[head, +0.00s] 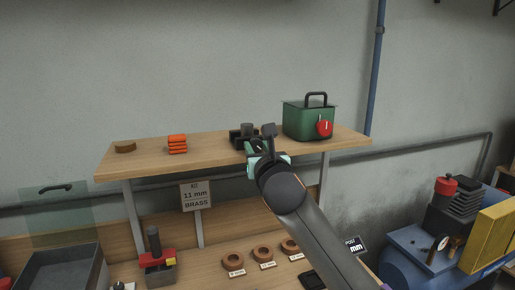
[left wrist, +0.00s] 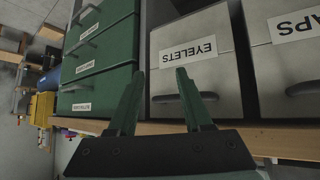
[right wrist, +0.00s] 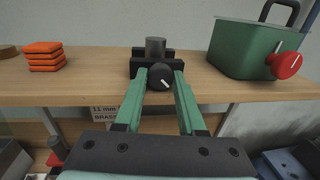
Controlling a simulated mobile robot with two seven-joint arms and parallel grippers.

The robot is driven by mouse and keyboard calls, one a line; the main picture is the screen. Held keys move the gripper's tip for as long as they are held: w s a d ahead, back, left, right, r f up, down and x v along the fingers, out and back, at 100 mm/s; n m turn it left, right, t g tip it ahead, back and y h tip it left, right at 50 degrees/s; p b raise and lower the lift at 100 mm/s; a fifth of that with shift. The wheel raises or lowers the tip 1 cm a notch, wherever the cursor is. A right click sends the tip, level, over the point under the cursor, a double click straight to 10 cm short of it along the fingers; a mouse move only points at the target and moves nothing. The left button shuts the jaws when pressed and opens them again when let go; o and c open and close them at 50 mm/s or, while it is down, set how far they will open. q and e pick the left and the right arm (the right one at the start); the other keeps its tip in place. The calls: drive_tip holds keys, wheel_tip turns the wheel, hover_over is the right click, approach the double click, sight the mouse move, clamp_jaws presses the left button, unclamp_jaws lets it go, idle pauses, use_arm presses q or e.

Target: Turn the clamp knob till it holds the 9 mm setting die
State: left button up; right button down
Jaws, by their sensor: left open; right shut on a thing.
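A black clamp (right wrist: 144,64) stands on the wooden shelf and also shows in the head view (head: 238,134). Its round black knob (right wrist: 160,77) faces me and has a white pointer line slanting up to the right. A dark grey cylinder (right wrist: 155,46) stands upright in the clamp; I cannot tell its size or whether it is gripped tight. My right gripper (right wrist: 163,82) is shut on the knob, one green finger on each side. It reaches the shelf front in the head view (head: 262,152). My left gripper (left wrist: 155,76) is open and empty, before grey drawers.
Orange blocks (head: 177,144) and a brown disc (head: 125,147) lie left. Below are labelled brown rings (head: 262,254), a red-topped tool (head: 157,258) and an "11 mm BRASS" sign (head: 196,195).

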drive_tip(key=m, duration=0.4)
drive_tip(key=shift+d+g, duration=0.1)
drive_tip(key=shift+g, duration=0.2)
idle(0.3)
drive_tip(key=c, duration=0.5)
unclamp_jaws()
